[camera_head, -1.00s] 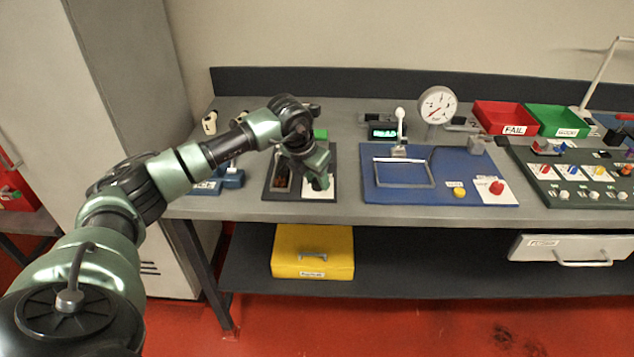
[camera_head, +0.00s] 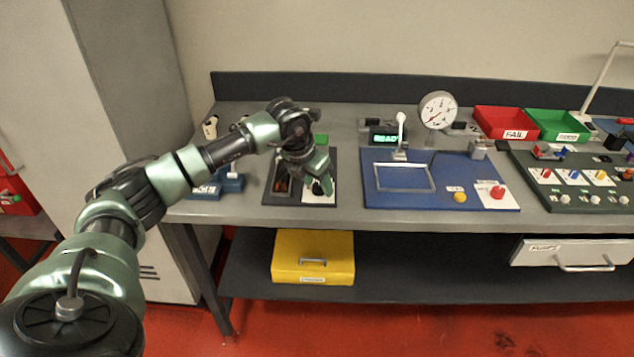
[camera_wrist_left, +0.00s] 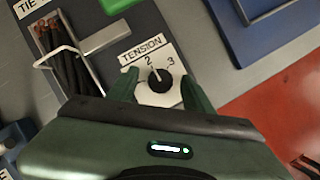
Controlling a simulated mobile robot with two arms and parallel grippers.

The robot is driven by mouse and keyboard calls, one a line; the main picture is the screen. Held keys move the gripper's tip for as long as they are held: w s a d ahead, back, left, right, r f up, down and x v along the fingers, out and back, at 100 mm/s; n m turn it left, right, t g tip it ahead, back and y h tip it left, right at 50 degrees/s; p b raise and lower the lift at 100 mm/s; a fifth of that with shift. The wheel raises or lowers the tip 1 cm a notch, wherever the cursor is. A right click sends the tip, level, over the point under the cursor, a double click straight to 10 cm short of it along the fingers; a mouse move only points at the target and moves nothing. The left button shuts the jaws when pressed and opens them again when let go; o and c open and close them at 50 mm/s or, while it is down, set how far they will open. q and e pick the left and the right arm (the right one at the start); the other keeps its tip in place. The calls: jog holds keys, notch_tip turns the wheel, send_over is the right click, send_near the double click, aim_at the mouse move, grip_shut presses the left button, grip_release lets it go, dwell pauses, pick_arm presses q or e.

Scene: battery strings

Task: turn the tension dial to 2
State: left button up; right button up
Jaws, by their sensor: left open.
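The tension dial (camera_wrist_left: 159,80) is a round black knob on a white plate (camera_wrist_left: 165,52) marked TENSION in the left wrist view. The numbers 2 and 3 show beside it, the 2 up and left of the knob and the 3 to its right. A small light mark on the knob faces roughly toward the 2; its exact setting is hard to tell. My left gripper (camera_wrist_left: 160,94) is open, with one green finger on each side of the knob. Whether the fingers touch it is unclear. In the head view my left gripper (camera_head: 322,184) is down over the white plate.
Dark cable ties (camera_wrist_left: 75,75) lie in a wire-framed holder left of the dial. A green block (camera_head: 320,139) sits behind it. The blue board (camera_head: 400,195) with a lever and gauge (camera_head: 438,109) stands to the right. A blue fixture (camera_head: 232,182) stands to the left.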

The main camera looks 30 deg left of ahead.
pick_arm(q)
jog(key=b+v, duration=0.1)
jog(key=v, duration=0.6)
jog(key=shift+r, duration=0.4)
jog(key=shift+s, duration=0.1)
